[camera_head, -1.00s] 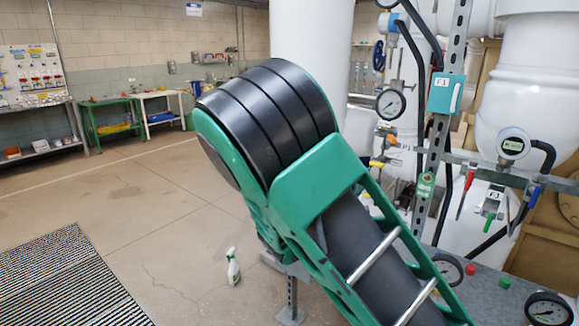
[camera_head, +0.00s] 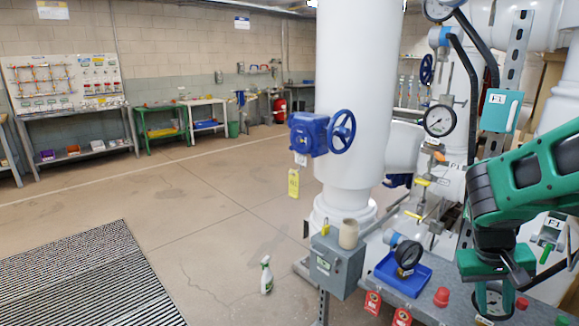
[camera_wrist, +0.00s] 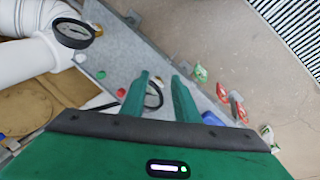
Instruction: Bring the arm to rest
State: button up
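My arm reaches in from the right edge of the head view. My gripper (camera_head: 492,290) hangs at its end, pointing down over the grey bench (camera_head: 415,287); its fingertips are hard to make out there. In the wrist view my gripper (camera_wrist: 160,76) shows two green fingers set apart, with nothing visibly held. A round black-rimmed gauge (camera_wrist: 153,96) appears between and beyond the fingers, apparently down on the bench. I cannot tell how far below the fingers it is.
A blue tray (camera_head: 403,274) with a gauge, a grey box (camera_head: 336,264) and red tags (camera_head: 373,301) are left of my gripper. A white pipe (camera_head: 355,100) with a blue handwheel (camera_head: 342,128) stands behind. A spray bottle (camera_head: 266,275) is on the open floor.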

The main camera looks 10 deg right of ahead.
jog(key=s+a+r+m+y, duration=0.1)
jog(key=s+a+r+y, duration=0.3)
jog(key=s+a, duration=0.3)
jog(key=s, duration=0.4)
jog(key=shift+s+a+r+m, duration=0.35)
jog(key=shift+s+a+m, duration=0.05)
jog(key=shift+w+f, duration=0.25)
jog(key=shift+w, duration=0.35)
dwell(1.6)
